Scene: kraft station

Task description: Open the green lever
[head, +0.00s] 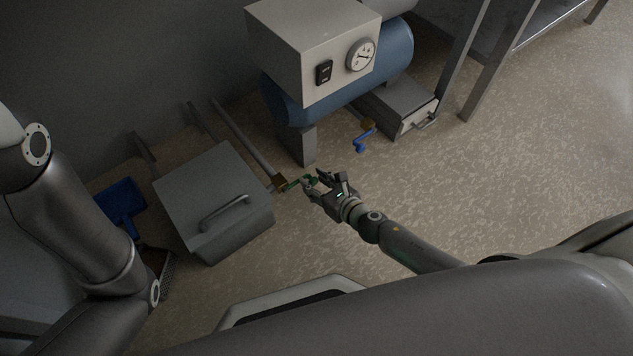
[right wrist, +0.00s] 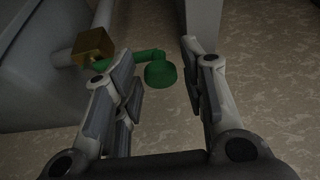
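The green lever (head: 296,183) sits on a brass valve body (head: 279,183) at the end of a grey pipe, in the middle of the head view. In the right wrist view, the green lever (right wrist: 160,74) runs right from the brass block (right wrist: 93,46) and ends in a round, flat tip. My right gripper (head: 311,183) is open at the lever's free end. In the right wrist view, my right gripper (right wrist: 158,62) has its fingers apart; the left finger overlaps part of the lever, and the round tip shows between the fingers. I cannot tell whether they touch. My left gripper is out of view.
A grey box with a handle (head: 205,190) stands left of the valve. A blue tank (head: 395,50) with a gauge box (head: 310,40) stands behind. A blue lever (head: 362,142) and a metal drawer (head: 405,105) are beyond. Open floor (head: 530,150) lies to the right.

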